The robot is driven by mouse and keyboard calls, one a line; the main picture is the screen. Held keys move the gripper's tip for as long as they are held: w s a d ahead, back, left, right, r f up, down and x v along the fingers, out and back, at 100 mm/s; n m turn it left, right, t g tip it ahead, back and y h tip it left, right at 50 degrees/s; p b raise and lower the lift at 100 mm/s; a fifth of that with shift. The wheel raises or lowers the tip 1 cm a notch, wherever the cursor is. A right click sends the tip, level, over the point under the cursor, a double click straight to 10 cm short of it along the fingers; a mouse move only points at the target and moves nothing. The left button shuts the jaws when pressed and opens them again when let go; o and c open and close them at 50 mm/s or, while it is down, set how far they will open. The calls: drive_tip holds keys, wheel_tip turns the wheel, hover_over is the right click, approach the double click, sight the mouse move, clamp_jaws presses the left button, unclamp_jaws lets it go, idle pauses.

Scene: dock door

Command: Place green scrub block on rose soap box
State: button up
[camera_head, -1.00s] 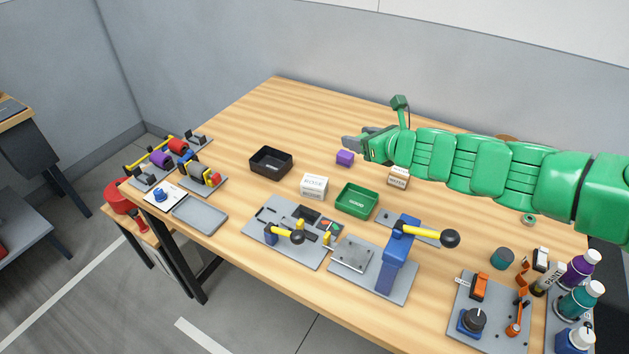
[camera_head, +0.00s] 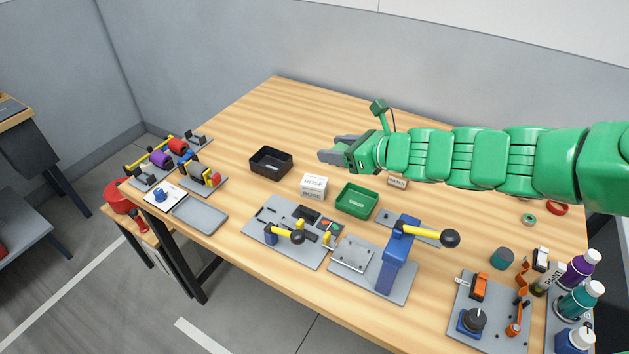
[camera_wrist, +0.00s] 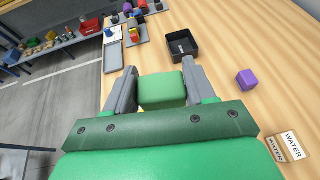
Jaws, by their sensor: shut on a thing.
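In the wrist view my gripper (camera_wrist: 160,85) is shut on the green scrub block (camera_wrist: 162,90), which sits between its two grey fingers. In the head view my gripper (camera_head: 332,150) is above the table, behind and to the right of the rose soap box; the block cannot be made out there. The rose soap box (camera_head: 313,187) is a white box marked ROSE, standing on the table with nothing on top. In the wrist view it is hidden behind the gripper and block.
A black bin (camera_head: 270,162) stands left of the soap box and a green tray (camera_head: 357,200) right of it. Fixtures with a yellow-handled blue press (camera_head: 397,262) stand in front. The back of the table is clear.

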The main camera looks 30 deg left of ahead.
drive_tip(key=shift+s+r+n+g, duration=0.5)
drive_tip(key=shift+s+n+g, duration=0.35)
drive_tip(key=shift+s, duration=1)
hover_over(313, 180)
drive_tip(key=s+d, duration=0.1)
wheel_tip(313, 180, down, 13)
drive_tip(key=shift+s+f, duration=0.1)
drive_tip(key=shift+f, duration=0.05)
drive_tip(key=shift+w+a+f, duration=0.4)
drive_tip(key=shift+w+f, duration=0.15)
drive_tip(key=shift+f, duration=0.2)
drive_tip(key=shift+w+f, duration=0.1)
drive_tip(key=shift+f, duration=1.55)
drive_tip(key=shift+f, duration=0.1)
drive_tip(key=o, duration=1)
